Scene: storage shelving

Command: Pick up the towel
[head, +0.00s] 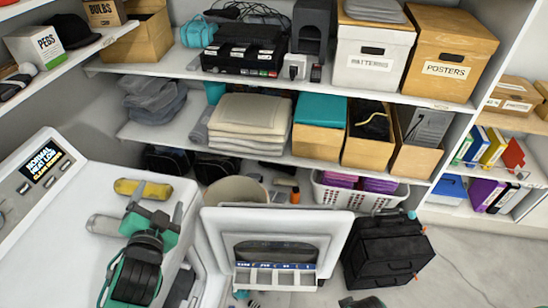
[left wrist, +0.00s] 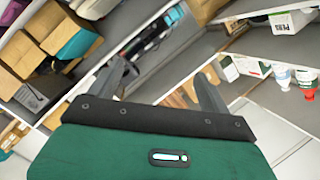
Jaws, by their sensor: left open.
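A stack of folded beige towels (head: 248,122) lies on the middle shelf in the head view. Grey folded cloth (head: 152,100) lies further left on the same shelf. Which one is the towel meant, I cannot tell. My left gripper (head: 157,204) is in front of and below the shelf, over the white machine, well apart from the towels. In the left wrist view (left wrist: 162,78) its two fingers are spread with nothing between them. I cannot make out the towels in that view. My right gripper is not in view.
A white machine (head: 75,225) with a display stands at the left, and an open white door or panel (head: 335,225) at front centre. A teal-topped box (head: 320,122) stands right of the towels. Black electronics (head: 245,48) sit on the shelf above. A black case (head: 385,250) stands on the floor.

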